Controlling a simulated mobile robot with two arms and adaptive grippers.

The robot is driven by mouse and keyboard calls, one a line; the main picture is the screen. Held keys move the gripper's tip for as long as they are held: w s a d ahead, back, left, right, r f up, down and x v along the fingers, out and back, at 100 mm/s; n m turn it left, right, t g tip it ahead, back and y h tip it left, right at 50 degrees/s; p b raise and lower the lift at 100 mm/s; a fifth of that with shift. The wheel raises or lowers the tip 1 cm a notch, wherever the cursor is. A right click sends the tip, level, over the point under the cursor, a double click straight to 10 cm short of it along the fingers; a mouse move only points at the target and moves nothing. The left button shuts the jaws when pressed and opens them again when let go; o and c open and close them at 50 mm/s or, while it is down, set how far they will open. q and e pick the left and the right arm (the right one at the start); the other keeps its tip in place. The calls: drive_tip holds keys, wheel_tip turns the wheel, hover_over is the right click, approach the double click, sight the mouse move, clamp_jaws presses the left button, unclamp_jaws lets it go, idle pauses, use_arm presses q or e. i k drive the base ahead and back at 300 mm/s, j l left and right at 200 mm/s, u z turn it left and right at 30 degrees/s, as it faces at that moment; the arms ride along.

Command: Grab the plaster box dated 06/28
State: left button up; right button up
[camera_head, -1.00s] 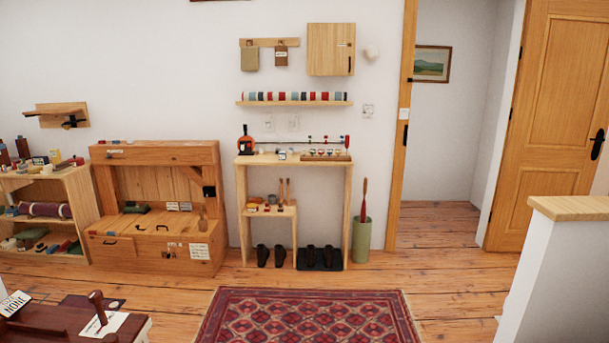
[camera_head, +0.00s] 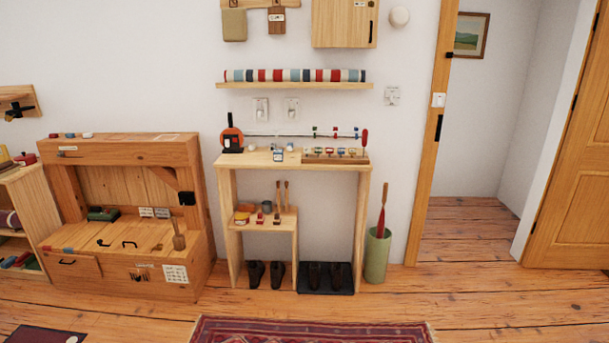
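No box with a readable 06/28 date shows in the head view; labels here are too small to read. A light wooden wall cabinet (camera_head: 343,24) hangs shut at the top, partly cut off by the frame. A wooden console (camera_head: 228,187) stands against the wall with small items on its top and inner shelf. A wooden bench cabinet (camera_head: 128,148) at the left holds a dark green item (camera_head: 103,214) and small white cards (camera_head: 154,212). Neither of my grippers is in view.
A patterned red rug (camera_head: 310,330) lies in front on the plank floor. A green bin (camera_head: 377,256) and several dark shoes stand at the console's foot. A low shelf (camera_head: 35,190) is cut off at the left. An open doorway (camera_head: 470,235) is at the right.

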sight(278, 154)
drive_tip(key=i, duration=2.6)
